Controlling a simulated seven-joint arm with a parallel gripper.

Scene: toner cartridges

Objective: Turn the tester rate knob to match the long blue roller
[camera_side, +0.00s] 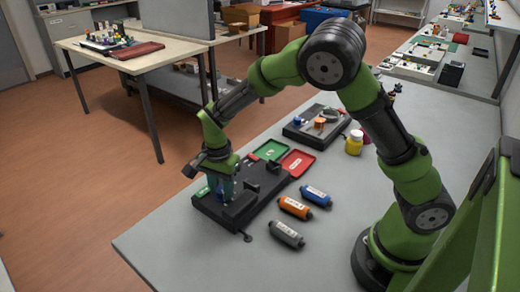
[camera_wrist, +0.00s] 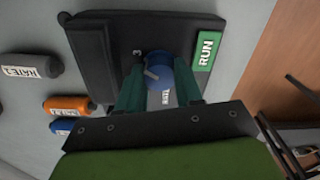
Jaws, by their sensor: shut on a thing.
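The tester is a dark box (camera_side: 262,190) on the grey table in the side view; its dark panel also fills the middle of the wrist view (camera_wrist: 105,45). Its round blue knob (camera_wrist: 158,60) has a pale pointer mark and a white label, with a digit "3" beside it. My gripper (camera_wrist: 160,85) points down at the tester, its two green fingers shut on the knob; in the side view the fingers (camera_side: 222,188) partly hide it. The blue roller (camera_side: 315,196) lies on the table right of the tester; it shows at the left edge of the wrist view (camera_wrist: 62,126).
An orange roller (camera_side: 295,208) and a grey roller (camera_side: 287,234) lie near the blue one. A green RUN plate (camera_wrist: 207,45) sits beside the knob. Green (camera_side: 270,150) and red (camera_side: 298,163) trays, a yellow bottle (camera_side: 354,142) and another dark device (camera_side: 315,127) stand behind. The table front is clear.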

